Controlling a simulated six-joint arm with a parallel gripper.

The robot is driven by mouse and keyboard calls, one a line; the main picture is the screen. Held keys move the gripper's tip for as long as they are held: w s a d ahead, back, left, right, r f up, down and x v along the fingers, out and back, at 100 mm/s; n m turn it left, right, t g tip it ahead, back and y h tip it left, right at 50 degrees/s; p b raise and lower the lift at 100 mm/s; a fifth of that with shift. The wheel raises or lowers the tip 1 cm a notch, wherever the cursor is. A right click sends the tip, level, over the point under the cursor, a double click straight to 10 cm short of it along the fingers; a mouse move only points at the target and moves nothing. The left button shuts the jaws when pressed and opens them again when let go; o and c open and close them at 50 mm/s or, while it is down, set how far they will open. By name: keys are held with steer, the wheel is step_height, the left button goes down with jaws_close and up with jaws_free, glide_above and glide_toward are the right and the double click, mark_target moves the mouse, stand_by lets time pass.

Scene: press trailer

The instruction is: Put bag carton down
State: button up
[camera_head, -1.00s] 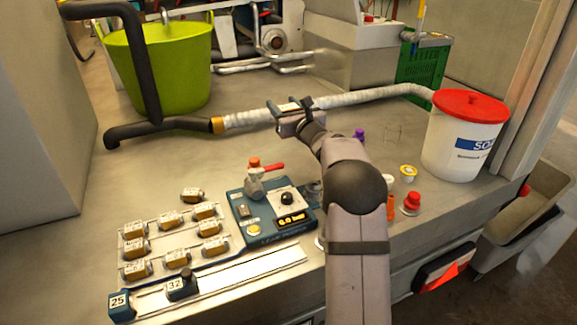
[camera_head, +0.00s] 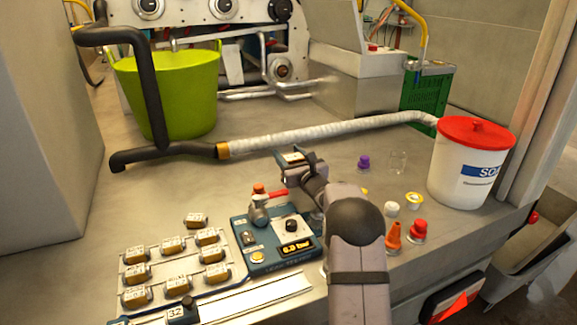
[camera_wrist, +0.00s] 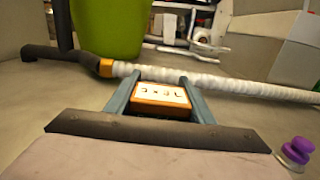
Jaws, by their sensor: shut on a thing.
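My gripper (camera_head: 296,158) is shut on the bag carton (camera_head: 291,157), a small orange-brown box with a white labelled top. In the wrist view the carton (camera_wrist: 162,95) sits between the two grey-blue fingers (camera_wrist: 160,88), its label facing up. In the head view the gripper is above the bench, in front of the white hose and behind the blue control panel (camera_head: 278,240). The gap between carton and bench cannot be told. The carton's underside is hidden.
The white ribbed hose (camera_head: 325,132) runs behind the gripper. Several small cartons (camera_head: 170,245) sit in a rack at front left. A purple-capped item (camera_head: 364,161), orange cone (camera_head: 394,236) and white tub (camera_head: 464,170) stand to the right. A green bucket (camera_head: 180,95) is at back left.

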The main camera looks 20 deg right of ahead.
mark_target(295, 158)
steer(key=shift+f, duration=1.8)
steer(key=shift+f+b, duration=0.2)
steer(key=shift+b, duration=0.2)
steer(key=o, duration=1.2)
steer(key=shift+c, duration=0.2)
steer(key=shift+r, duration=0.2)
steer(key=s, duration=0.5)
steer(key=shift+s, duration=0.2)
steer(key=r+p, duration=0.1)
steer(key=r, duration=0.6)
steer(key=shift+w, duration=0.2)
